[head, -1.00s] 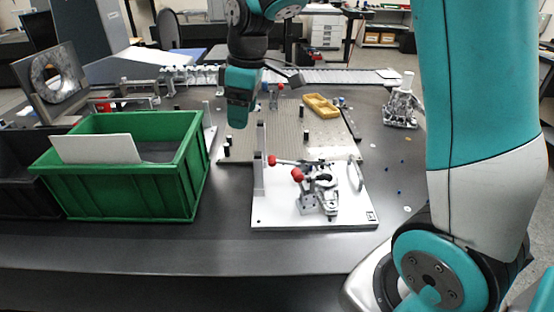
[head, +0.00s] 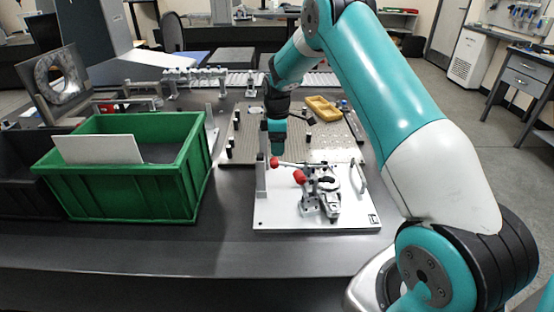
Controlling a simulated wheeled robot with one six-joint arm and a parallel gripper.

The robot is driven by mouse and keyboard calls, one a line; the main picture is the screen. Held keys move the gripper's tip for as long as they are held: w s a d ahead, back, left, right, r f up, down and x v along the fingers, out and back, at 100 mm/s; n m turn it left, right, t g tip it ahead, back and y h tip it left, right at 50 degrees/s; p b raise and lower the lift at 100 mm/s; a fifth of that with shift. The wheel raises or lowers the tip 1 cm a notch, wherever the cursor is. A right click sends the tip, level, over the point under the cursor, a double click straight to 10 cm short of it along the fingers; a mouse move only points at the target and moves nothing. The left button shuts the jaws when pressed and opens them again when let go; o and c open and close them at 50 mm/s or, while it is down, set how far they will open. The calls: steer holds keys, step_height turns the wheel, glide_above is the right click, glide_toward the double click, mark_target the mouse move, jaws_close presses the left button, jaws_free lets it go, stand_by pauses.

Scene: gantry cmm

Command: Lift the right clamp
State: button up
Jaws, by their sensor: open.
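A white fixture plate (head: 280,214) lies on the dark table with metal toggle clamps on it. Two red-tipped handles point left: a nearer red knob (head: 299,176) and a farther, more leftward red knob (head: 274,162). The clamp bodies (head: 322,192) overlap, so which one counts as the right clamp is unclear. My gripper (head: 277,152) points down, just above or behind the farther red knob in this view. Contact cannot be judged. It is open, with nothing seen between its small, dark fingers.
A green bin (head: 120,185) with a pale panel stands left of the plate. An upright metal post (head: 262,180) rises at the plate's left edge. The table's front strip is clear.

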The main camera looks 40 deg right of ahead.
mark_target(277, 160)
step_height(277, 160, down, 7)
steer(key=shift+r, duration=0.15)
